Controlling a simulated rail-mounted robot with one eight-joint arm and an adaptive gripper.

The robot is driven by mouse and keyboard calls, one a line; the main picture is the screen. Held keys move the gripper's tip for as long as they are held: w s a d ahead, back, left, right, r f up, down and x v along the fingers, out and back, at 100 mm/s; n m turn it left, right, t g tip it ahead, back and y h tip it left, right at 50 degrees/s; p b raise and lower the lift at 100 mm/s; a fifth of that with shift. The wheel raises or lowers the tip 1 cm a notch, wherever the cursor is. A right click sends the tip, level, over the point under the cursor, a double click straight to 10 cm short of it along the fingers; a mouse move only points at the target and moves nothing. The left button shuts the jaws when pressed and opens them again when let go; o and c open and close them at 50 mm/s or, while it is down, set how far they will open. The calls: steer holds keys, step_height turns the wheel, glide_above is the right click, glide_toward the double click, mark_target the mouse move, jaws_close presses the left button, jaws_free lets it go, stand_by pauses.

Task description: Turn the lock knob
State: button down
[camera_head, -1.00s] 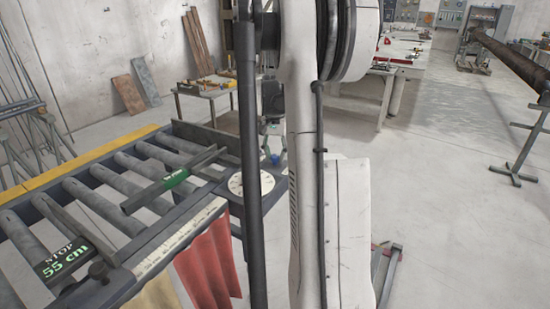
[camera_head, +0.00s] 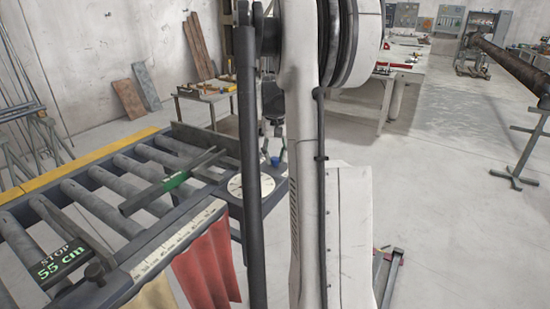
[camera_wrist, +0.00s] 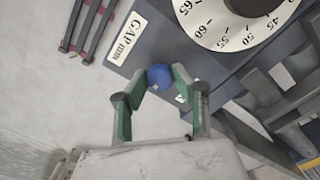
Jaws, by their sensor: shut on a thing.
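A round blue knob (camera_wrist: 159,76) sits at the edge of the dark grey plate, near a "GAP mm" label, in the wrist view. My gripper (camera_wrist: 160,77) has its green-padded fingertips on either side of this knob, shut on it. In the head view the blue knob (camera_head: 276,161) shows as a small spot beside the dial, and my arm hides much of the area around it. The white dial (camera_wrist: 238,20) with black numbers lies beyond the knob in the wrist view; it also shows in the head view (camera_head: 262,187).
Open floor lies to the right.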

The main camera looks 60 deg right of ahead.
mark_target(275, 158)
stand_by(0.3)
steer(key=c, duration=1.4)
jaws_free()
steer(key=shift+r, duration=0.15)
step_height(275, 158, up, 12)
steer(key=shift+f, duration=0.1)
steer(key=w+a+r+n+t+h, duration=0.1)
steer(key=a+n, duration=0.1)
steer(key=a, duration=1.2)
steer(key=w+a+r+n+t, duration=0.1)
steer(key=w+a+n+t, duration=0.1)
steer(key=a, duration=1.2)
steer(key=s+a+f+n+t, duration=0.1)
steer(key=s+a+f, duration=0.2)
steer(key=a, duration=0.5)
steer(key=s+a+f+n+t, duration=0.1)
steer(key=s+a+f, duration=0.1)
steer(key=s+a, duration=0.2)
steer(key=s+a+f+n+t+y, duration=0.1)
steer(key=s+a+f+n+t, duration=0.1)
steer(key=a, duration=0.9)
steer(key=shift+s+a+f, duration=0.15)
steer(key=shift+s+f, duration=0.25)
steer(key=shift+s, duration=0.3)
steer(key=shift+s+a+f, duration=0.15)
steer(key=shift+s+f, duration=0.25)
steer(key=shift+s, duration=0.25)
